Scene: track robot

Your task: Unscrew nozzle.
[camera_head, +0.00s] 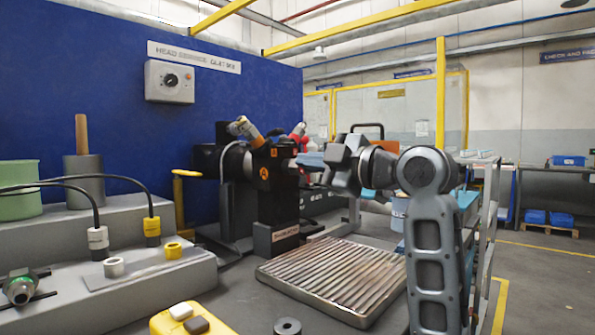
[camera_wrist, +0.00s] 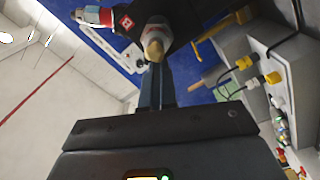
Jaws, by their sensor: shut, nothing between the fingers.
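The nozzle (camera_wrist: 155,44) is a brass-coloured tip with a paler collar on the black machine head in the wrist view. The black head (camera_head: 275,190) stands left of centre in the camera_head view, with orange marks on it. My gripper (camera_head: 302,160) reaches in from the right, with its fingers pointing left at the head. In the wrist view the two dark fingers of my gripper (camera_wrist: 156,66) are together, with their tips at the nozzle's end. I cannot tell whether they touch it. Nothing shows between them. The nozzle is not clear in the camera_head view.
A slatted tray (camera_head: 335,275) lies below my arm. A yellow switch box (camera_head: 190,322) and a grey washer (camera_head: 288,326) lie in front. A blue wall stands behind.

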